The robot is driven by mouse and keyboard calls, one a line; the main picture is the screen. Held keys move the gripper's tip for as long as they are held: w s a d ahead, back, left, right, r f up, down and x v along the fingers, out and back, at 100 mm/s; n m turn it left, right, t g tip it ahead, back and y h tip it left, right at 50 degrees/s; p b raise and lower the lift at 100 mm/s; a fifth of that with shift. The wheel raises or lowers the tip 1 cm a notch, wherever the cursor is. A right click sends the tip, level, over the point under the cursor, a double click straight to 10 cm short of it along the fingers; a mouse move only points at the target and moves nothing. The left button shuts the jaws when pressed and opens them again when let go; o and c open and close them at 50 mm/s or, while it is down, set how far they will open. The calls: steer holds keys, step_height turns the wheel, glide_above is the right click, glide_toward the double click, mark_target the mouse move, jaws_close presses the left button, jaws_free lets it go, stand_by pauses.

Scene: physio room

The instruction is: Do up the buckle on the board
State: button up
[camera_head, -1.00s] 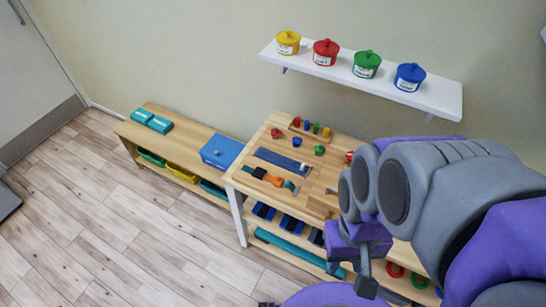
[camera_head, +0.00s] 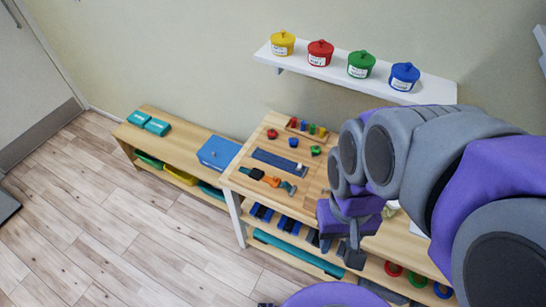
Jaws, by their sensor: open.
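The buckle strap lies on the left part of the wooden table top (camera_head: 312,205). It has a black part (camera_head: 256,174), an orange part (camera_head: 272,181) and a teal end (camera_head: 289,188). They are too small to tell whether the buckle halves are joined. A blue strip (camera_head: 275,161) with a small pale piece at its right end lies behind it. The edge of the board under them is not clear. My gripper (camera_head: 354,256) hangs in front of the table's shelves, right of and nearer than the buckle, touching nothing I can see. It is open and empty.
Coloured pegs (camera_head: 308,126) and small red, blue and green pieces stand at the table's back. A low bench (camera_head: 181,143) with a blue box (camera_head: 218,153) stands left. A wall shelf (camera_head: 440,92) holds lidded pots. My arm hides the table's right.

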steer(key=w+a, duration=0.2)
steer(key=w, duration=0.8)
steer(key=m+t+p, duration=0.2)
steer(key=m, duration=0.4)
glide_above(275, 178)
step_height(275, 178, down, 14)
steer(key=f, duration=0.1)
step_height(275, 178, down, 16)
steer(key=shift+d+f+b, duration=0.1)
steer(key=shift+f+b, duration=0.15)
steer(key=shift+b, duration=0.7)
jaws_close()
